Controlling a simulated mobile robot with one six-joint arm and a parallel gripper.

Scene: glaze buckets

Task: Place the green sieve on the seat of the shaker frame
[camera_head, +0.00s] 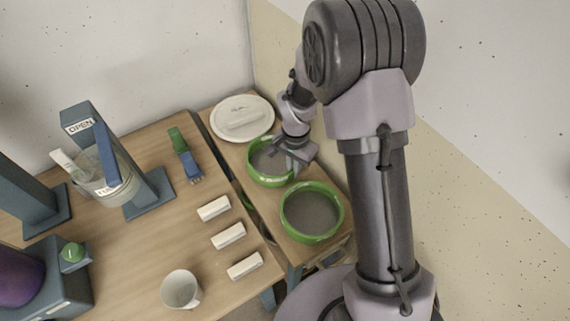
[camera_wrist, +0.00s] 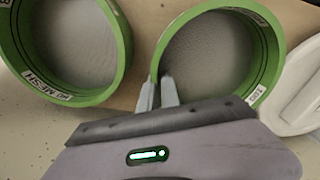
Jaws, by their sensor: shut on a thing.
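Two green sieves with grey mesh stand on the narrow side table. The far sieve (camera_head: 262,179) is beside the white lid; in the wrist view it is the right one (camera_wrist: 210,55). My gripper (camera_head: 291,166) is at its right edge in the head view. In the wrist view my gripper (camera_wrist: 160,88) has its fingers shut on the rim of this sieve. The near sieve (camera_head: 313,236) stands apart from my fingers; it is the left one (camera_wrist: 72,42), with a "MESH" label. Blue-grey frames (camera_head: 150,197) stand on the wooden table; I cannot tell which is the shaker frame.
A white lid (camera_head: 229,107) lies behind the sieves. The wooden table (camera_head: 165,235) holds a green-and-blue brush (camera_head: 185,155), several white blocks (camera_head: 228,236), a white mug (camera_head: 181,289), a clear container (camera_head: 95,186) and a machine with a green button (camera_head: 72,252).

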